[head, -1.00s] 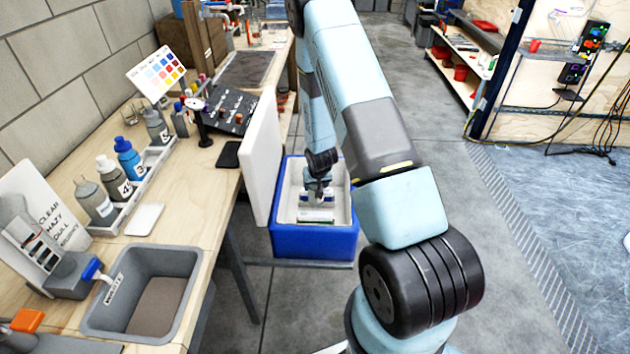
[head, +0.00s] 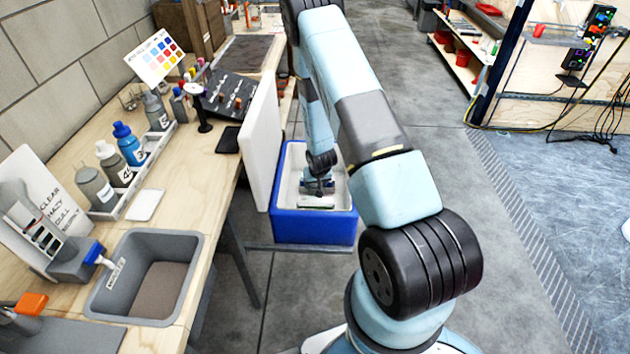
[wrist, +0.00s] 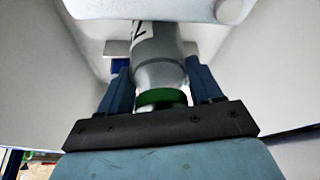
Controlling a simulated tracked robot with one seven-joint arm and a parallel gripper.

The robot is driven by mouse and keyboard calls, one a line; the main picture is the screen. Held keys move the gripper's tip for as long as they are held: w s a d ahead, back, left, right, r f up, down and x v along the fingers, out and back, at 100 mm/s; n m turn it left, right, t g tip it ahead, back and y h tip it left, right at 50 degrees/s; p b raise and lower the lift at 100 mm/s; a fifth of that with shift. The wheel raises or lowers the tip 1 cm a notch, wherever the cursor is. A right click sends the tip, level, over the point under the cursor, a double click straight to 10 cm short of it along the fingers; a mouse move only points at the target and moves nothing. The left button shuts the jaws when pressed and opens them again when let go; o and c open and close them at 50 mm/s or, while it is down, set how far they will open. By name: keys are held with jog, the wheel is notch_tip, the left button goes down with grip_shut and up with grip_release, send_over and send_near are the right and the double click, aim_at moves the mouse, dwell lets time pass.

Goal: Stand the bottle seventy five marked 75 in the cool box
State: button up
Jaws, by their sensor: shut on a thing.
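The blue cool box (head: 312,226) stands open, with its pale lid upright on its left side. My gripper (head: 318,184) is down inside it, within the white walls. In the wrist view my gripper (wrist: 163,92) is shut on a grey bottle (wrist: 157,55) with a green cap, its fingers on either side near the cap. Part of a dark mark shows on the bottle's pale label; the full number cannot be read. The bottle's far end is out of clear sight, so whether it touches the box floor cannot be told.
On the bench at left, a pale rack (head: 133,190) holds several numbered bottles, beside a grey basin (head: 145,278). The upright lid (head: 262,145) stands close to my arm's left. Open floor (head: 420,165) lies to the right.

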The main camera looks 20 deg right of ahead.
dwell(0.3)
jog(key=o, duration=1.6)
jog(key=shift+f, duration=0.1)
notch_tip(320, 180, up, 20)
dwell(2.1)
